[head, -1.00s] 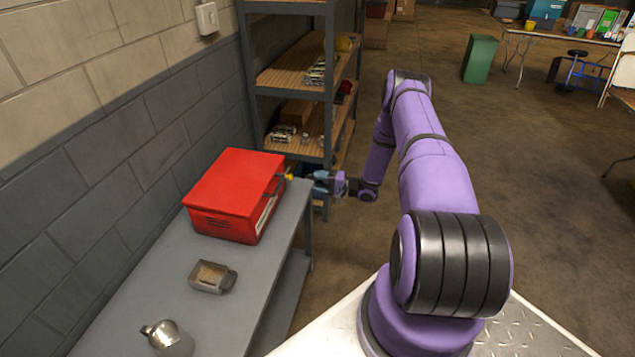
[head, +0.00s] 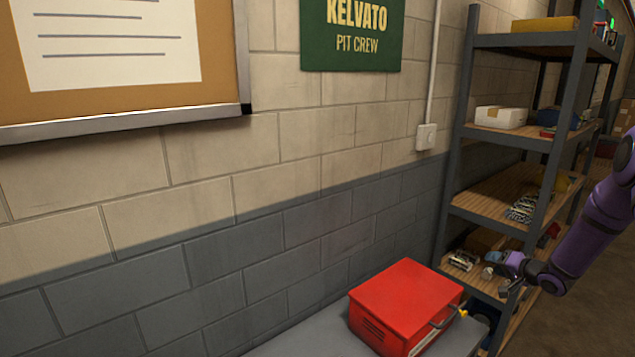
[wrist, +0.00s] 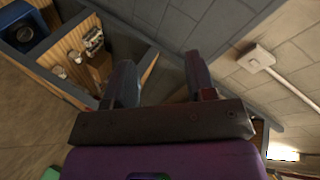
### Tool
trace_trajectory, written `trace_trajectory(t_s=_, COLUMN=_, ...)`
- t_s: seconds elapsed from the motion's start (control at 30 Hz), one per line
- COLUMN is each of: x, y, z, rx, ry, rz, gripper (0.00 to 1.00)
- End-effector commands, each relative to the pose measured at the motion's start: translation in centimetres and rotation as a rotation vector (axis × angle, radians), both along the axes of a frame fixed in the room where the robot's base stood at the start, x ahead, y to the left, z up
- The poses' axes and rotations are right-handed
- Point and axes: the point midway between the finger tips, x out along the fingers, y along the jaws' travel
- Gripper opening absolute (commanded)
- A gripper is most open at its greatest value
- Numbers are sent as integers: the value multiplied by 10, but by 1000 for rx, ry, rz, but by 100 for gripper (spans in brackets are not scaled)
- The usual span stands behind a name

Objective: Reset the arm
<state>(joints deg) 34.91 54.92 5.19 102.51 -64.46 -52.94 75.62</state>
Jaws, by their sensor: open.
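My purple arm (head: 590,235) enters at the right edge of the head view. My gripper (head: 498,262) is at its end, in front of the lower shelves and above and to the right of the red box. In the wrist view my gripper (wrist: 161,82) has its two dark fingers spread apart with nothing between them. The rest of my arm is out of view.
A red box (head: 400,302) stands on a grey bench (head: 315,338) against the brick wall. The metal shelving unit (head: 478,135) holds small items close to my gripper. A wall switch (head: 427,137) and a green sign (head: 352,35) are above.

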Motion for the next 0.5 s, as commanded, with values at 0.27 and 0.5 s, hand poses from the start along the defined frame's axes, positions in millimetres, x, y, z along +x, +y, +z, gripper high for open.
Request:
trace_trajectory(t_s=0.27, x=6, y=20, z=108, rx=-293, ry=28, rz=-68, gripper=51)
trace_trajectory(t_s=0.5, x=-16, y=44, z=192, rx=-497, ry=78, rz=-120, gripper=51)
